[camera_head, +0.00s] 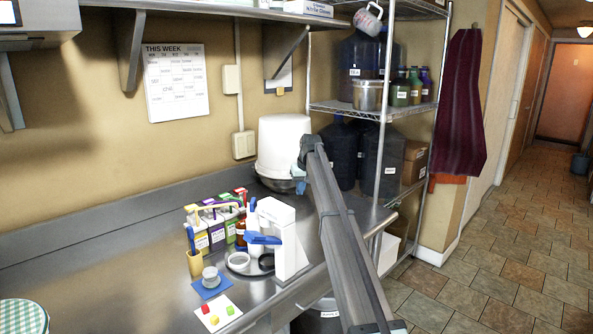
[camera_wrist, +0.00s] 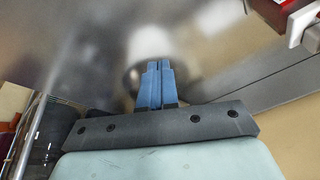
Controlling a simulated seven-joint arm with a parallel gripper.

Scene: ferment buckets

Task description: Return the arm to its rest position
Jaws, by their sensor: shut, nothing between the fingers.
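My gripper (camera_head: 299,178) is at the end of my arm, which reaches across the right part of the steel counter. It overlaps the right edge of the white bucket (camera_head: 281,143); I cannot tell whether they touch. In the wrist view the blue fingers of my gripper (camera_wrist: 156,66) are together with nothing between them. A pale, blurred round patch lies beyond the fingertips there; I cannot tell whether it is an object or a reflection.
The steel counter (camera_head: 110,268) is mostly bare at left. The tiled floor (camera_head: 500,250) at right is open.

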